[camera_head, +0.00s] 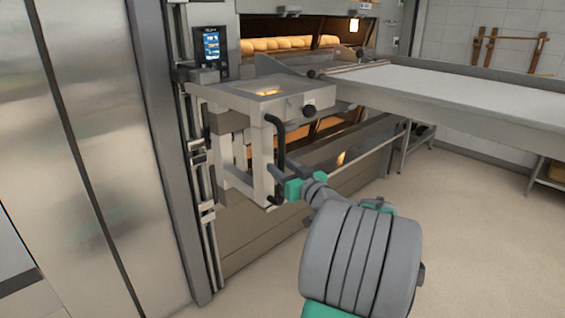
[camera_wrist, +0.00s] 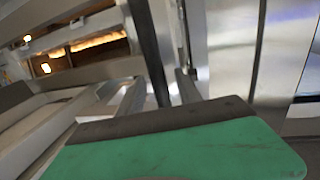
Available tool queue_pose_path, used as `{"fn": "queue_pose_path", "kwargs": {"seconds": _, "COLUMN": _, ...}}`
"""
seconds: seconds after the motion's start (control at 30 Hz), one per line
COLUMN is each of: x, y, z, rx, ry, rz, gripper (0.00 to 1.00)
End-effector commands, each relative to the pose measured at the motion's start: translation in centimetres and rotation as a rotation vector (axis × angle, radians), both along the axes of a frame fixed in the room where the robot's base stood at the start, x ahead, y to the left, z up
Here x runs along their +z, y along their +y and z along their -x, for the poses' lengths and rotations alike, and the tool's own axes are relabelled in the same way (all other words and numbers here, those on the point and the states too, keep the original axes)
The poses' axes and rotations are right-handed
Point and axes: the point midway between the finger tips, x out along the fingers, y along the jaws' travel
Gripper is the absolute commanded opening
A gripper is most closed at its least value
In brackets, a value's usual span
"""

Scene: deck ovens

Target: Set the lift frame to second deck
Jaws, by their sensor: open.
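The lift frame (camera_head: 255,103), a pale grey metal frame with a flat top, stands on the vertical rails at the oven's left front. Its top sits just below the lit deck opening with loaves (camera_head: 275,44). A black vertical handle (camera_head: 277,145) runs down its front right side. It also shows in the wrist view (camera_wrist: 147,48) as a dark bar. I cannot tell whether the fingers touch the handle.
A long white loading table (camera_head: 450,90) extends right from the oven front. A second lit deck opening (camera_head: 305,132) lies lower down. A small control screen (camera_head: 211,46) is above the frame. A steel cabinet (camera_head: 85,130) stands at left. The floor (camera_head: 470,230) at right is clear.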

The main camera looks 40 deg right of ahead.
Motion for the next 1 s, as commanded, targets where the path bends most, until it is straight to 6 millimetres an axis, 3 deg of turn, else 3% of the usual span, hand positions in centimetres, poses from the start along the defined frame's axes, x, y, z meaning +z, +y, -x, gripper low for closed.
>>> {"fn": "queue_pose_path", "kwargs": {"seconds": 0.3, "x": -0.03, "y": -0.14, "z": -0.69, "rx": -0.001, "ry": 0.000, "rz": 0.000, "gripper": 0.41}}
{"fn": "queue_pose_path", "kwargs": {"seconds": 0.8, "x": -0.02, "y": -0.13, "z": -0.66, "rx": -0.001, "ry": 0.000, "rz": -0.001, "gripper": 0.01}}
{"fn": "queue_pose_path", "kwargs": {"seconds": 1.0, "x": -0.01, "y": -0.13, "z": -0.66, "rx": -0.001, "ry": 0.000, "rz": -0.001, "gripper": 0.00}}
